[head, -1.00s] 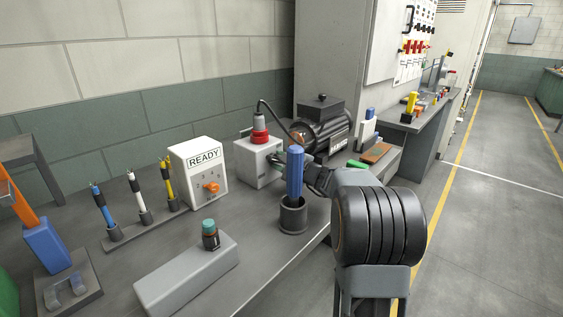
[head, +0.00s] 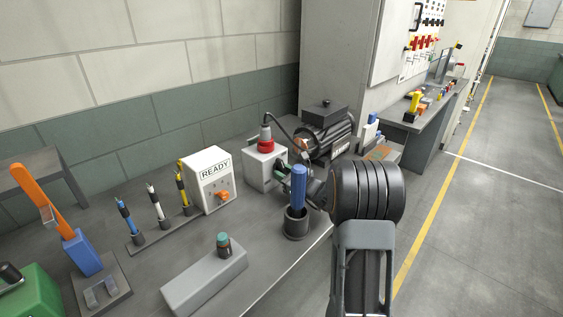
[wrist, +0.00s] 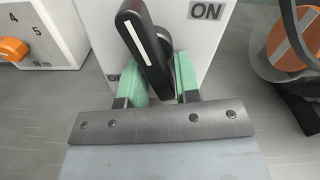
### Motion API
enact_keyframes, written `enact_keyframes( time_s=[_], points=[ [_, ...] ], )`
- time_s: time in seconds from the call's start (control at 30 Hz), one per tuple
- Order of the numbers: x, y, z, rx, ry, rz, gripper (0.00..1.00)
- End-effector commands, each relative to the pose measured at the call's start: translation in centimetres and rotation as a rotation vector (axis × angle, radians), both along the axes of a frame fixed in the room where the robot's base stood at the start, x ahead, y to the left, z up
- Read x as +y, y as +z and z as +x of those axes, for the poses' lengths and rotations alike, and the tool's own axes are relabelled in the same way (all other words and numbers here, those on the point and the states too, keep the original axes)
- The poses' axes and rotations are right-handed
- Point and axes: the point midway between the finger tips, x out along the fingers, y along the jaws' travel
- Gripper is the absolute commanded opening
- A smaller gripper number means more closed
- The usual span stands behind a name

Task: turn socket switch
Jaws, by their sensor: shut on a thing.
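The socket switch (wrist: 150,45) is a black handle with a white stripe, seen in the wrist view on a white box face. It leans toward the upper left, away from the "ON" label (wrist: 206,12) at upper right; another label at lower left is mostly hidden. My gripper (wrist: 161,78) has its green fingers on either side of the handle's lower part, shut on it. In the head view the socket box (head: 262,172) carries a red and grey plug (head: 265,143). My gripper is largely hidden there behind a blue-handled tool (head: 299,186).
The blue tool stands in a dark cup (head: 296,225) close to my arm. The white "READY" box (head: 210,182) with an orange knob is left of the socket box. A black pump motor (head: 326,132) stands behind right. A grey block (head: 205,280) lies in front.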

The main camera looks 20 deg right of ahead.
Motion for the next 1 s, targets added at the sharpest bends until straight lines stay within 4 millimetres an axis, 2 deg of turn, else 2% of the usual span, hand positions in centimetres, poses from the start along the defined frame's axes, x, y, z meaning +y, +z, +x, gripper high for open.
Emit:
enact_keyframes(
  time_s=[0.03,0.17,0.5,0.53,0.8,1.0],
  points=[
    [0.36,0.66,-0.17,0.048,0.003,0.095,0.01],
    [0.70,0.17,-0.30,0.116,0.003,0.245,0.01],
    [0.79,0.09,-0.33,0.130,0.004,0.285,0.01],
    [0.82,0.05,-0.34,0.134,0.004,0.294,0.31],
    [0.76,-0.08,-0.31,0.132,0.003,0.289,0.57],
    [0.74,-0.06,-0.31,0.132,0.002,0.288,0.57]
  ],
)
